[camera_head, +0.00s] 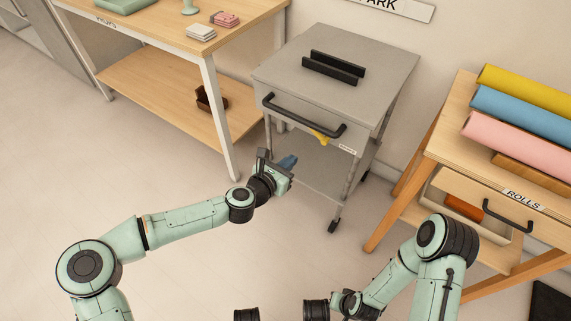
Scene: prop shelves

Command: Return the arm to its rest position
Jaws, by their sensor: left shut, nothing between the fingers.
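My left arm (190,222) reaches in from the left, stretched across the floor toward the grey cart (335,62). My left gripper (287,163) is shut and empty, just in front of the cart, below its drawer handle (300,120). Its tips look bluish and overlap the cart's lower part in the picture; I cannot tell whether they touch it. My right arm (440,250) is folded at the lower right. Its forearm runs down to the left, and no fingers of the right gripper can be made out at the bottom edge.
A yellow item (321,136) shows below the cart's handle. A wooden table (150,25) with small boxes (225,19) stands at the upper left. At the right, a wooden stand holds coloured rolls (515,145) above a drawer with an orange item (463,208). Floor between is clear.

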